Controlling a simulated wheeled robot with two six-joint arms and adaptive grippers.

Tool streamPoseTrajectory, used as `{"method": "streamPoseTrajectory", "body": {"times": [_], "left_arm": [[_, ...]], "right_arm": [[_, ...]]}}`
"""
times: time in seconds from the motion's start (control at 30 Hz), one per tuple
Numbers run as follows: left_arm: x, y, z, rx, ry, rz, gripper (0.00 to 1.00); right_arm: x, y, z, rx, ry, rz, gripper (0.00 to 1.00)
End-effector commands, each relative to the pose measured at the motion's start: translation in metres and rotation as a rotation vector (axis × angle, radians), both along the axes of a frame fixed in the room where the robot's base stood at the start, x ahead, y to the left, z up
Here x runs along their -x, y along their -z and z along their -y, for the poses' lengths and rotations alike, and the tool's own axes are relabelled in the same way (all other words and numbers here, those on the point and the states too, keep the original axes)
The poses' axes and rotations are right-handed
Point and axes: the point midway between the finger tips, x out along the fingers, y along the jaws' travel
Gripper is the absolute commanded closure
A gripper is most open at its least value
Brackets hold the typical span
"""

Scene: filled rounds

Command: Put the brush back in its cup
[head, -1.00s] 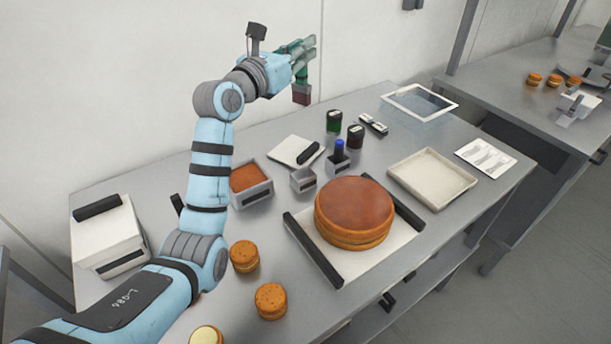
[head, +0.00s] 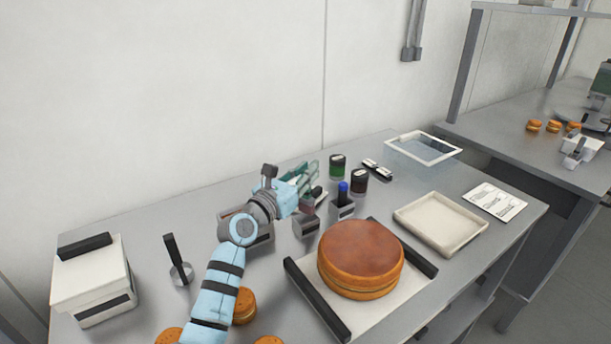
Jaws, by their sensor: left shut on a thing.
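My left gripper (head: 308,179) is low over the back middle of the table, shut on the brush (head: 308,209). Only a small dark red part of the brush shows under the fingers; the rest is hidden by them. A small grey metal cup (head: 306,229) stands just below and in front of the gripper in the picture. The brush is above and behind it in the view; I cannot tell whether they touch. A second grey holder (head: 343,211) to its right holds a blue-topped item (head: 343,190). My right gripper is not in view.
A big brown-topped round cake (head: 360,258) sits on a white board with black side bars. A beige tray (head: 440,222) is at right. Green (head: 337,165) and dark (head: 359,181) jars stand behind. A white box (head: 92,280) is at left, near a black upright handle (head: 174,253).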

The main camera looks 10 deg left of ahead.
Motion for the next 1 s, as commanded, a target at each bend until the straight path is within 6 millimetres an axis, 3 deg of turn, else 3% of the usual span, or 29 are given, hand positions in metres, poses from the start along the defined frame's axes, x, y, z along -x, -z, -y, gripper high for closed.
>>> {"method": "streamPoseTrajectory", "body": {"times": [0.57,0.6,0.7,1.0], "left_arm": [[0.0,0.011,0.0,0.0,0.0,-0.001,1.0],[0.0,0.011,0.0,0.0,0.0,-0.001,0.77],[0.0,0.011,0.0,0.0,0.0,-0.001,0.63],[0.0,0.01,0.0,0.0,0.0,-0.001,0.63]], "right_arm": [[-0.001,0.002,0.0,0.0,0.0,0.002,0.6],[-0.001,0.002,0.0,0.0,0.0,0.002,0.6],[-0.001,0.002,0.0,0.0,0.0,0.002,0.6],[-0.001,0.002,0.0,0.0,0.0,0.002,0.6]]}}
